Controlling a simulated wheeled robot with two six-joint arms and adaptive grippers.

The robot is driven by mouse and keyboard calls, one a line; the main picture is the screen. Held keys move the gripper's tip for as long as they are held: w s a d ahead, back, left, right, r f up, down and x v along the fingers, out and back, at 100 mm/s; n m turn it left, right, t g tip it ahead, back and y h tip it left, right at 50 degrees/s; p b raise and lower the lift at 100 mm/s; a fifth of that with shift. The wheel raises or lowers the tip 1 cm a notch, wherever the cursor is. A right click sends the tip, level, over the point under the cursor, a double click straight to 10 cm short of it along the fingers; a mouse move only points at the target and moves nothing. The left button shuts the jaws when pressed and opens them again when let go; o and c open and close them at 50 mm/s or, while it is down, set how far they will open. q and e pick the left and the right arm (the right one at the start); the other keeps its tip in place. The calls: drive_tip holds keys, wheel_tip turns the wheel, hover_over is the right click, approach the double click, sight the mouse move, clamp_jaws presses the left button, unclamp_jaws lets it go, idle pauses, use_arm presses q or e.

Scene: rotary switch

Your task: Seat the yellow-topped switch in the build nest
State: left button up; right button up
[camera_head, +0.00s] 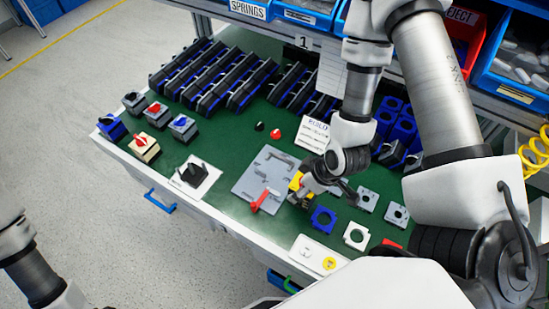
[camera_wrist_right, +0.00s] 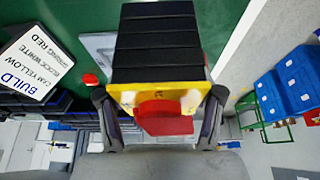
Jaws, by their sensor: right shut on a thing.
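My right gripper (camera_head: 303,190) is shut on the yellow-topped switch (camera_head: 295,181), over the right side of the grey fixture plate (camera_head: 250,178). In the right wrist view the switch shows a black layered body (camera_wrist_right: 158,45), a yellow top plate (camera_wrist_right: 125,101) and a red knob (camera_wrist_right: 165,118). The fingers of my right gripper (camera_wrist_right: 158,112) lie on either side of its top. The build nest cannot be made out clearly; the gripper and switch cover part of the plate. I cannot tell whether the switch touches it. My left arm shows at the left edge, its gripper out of view.
A red lever (camera_head: 265,201) lies on the plate's front. The BUILD card (camera_head: 315,133) stands behind. Blue and white square plates (camera_head: 323,219) lie to the right.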

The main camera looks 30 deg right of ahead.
drive_tip(key=w+b, duration=0.1)
drive_tip(key=w+f+b, duration=0.1)
drive_tip(key=b, duration=0.1)
drive_tip(key=shift+w+a, duration=0.1)
drive_tip(key=shift+a, duration=0.05)
use_arm(q)
wheel_tip(320, 180, down, 5)
use_arm(e)
drive_tip(key=w+f+p, duration=0.1)
drive_tip(key=w, duration=0.3)
drive_tip(key=w+f+p, duration=0.1)
drive_tip(key=w+p, duration=0.1)
drive_tip(key=w, duration=0.2)
drive_tip(key=w+f+p, duration=0.1)
drive_tip(key=w+f, duration=0.1)
drive_tip(key=w, duration=0.2)
drive_tip(key=shift+w+p, duration=0.3)
drive_tip(key=shift+p, duration=0.05)
use_arm(q)
wheel_tip(320, 180, up, 5)
drive_tip(key=shift+f, duration=0.1)
use_arm(e)
drive_tip(key=shift+s+f, duration=0.1)
use_arm(q)
drive_tip(key=shift+f, duration=0.1)
use_arm(e)
drive_tip(key=o, duration=1.5)
